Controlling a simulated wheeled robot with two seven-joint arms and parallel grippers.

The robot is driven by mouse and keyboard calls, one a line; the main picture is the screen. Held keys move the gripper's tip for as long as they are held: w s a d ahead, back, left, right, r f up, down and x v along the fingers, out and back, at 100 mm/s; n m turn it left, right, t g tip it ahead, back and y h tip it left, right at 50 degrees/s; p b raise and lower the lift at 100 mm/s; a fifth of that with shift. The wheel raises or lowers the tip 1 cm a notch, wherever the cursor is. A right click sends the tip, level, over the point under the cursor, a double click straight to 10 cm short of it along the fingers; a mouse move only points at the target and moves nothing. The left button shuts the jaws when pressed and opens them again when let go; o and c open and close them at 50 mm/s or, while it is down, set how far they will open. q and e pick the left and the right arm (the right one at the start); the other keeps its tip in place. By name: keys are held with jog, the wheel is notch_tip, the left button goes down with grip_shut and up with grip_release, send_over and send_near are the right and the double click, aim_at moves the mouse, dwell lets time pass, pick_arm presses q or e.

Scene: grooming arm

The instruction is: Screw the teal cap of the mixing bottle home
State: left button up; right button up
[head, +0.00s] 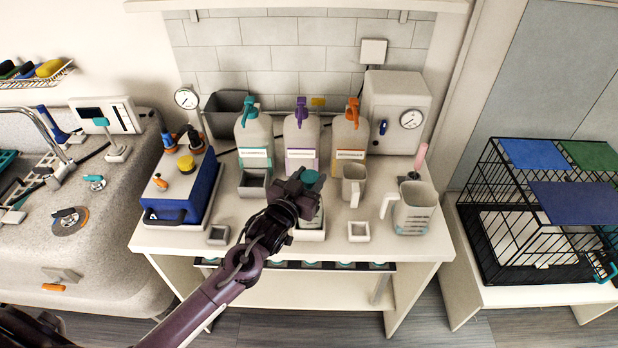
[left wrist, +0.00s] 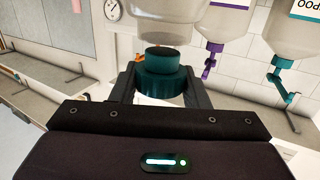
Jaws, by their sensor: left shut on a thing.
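The mixing bottle (head: 316,217) stands upright near the front middle of the worktable, partly hidden by my left gripper. Its teal cap (head: 311,178) shows at the top, beside the gripper. My left gripper (head: 302,190) reaches over the bottle from the front left. The left wrist view is upside down. There the teal cap (left wrist: 163,82) is between the two fingers of my left gripper (left wrist: 161,85), which is shut on it. The pale bottle body (left wrist: 160,20) appears just past the cap. Whether a gap remains between cap and bottle neck I cannot tell. My right gripper is not in view.
Jugs with teal, purple and orange pumps (head: 302,140) stand behind. A beaker (head: 354,184), a small square tray (head: 358,232) and a measuring jug (head: 412,210) are to the right. A blue case (head: 183,190) is at left. A wire cage (head: 530,220) stands far right.

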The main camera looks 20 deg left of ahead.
pick_arm(q)
jog(key=shift+f+b, duration=0.7)
jog(key=shift+f, duration=0.35)
jog(key=shift+f, duration=0.35)
dwell(0.4)
jog(key=m+h, duration=0.2)
jog(key=h, duration=0.1)
jog(key=shift+a+g, duration=0.2)
jog(key=shift+g, duration=0.2)
jog(key=m+g+h+b, duration=0.1)
jog(key=m+h, duration=0.1)
jog(key=shift+f+h, duration=0.15)
jog(key=shift+h, duration=0.15)
jog(key=shift+s+d+m+g+h, duration=0.1)
jog(key=shift+m+g+h, duration=0.2)
jog(key=shift+g+h, duration=0.1)
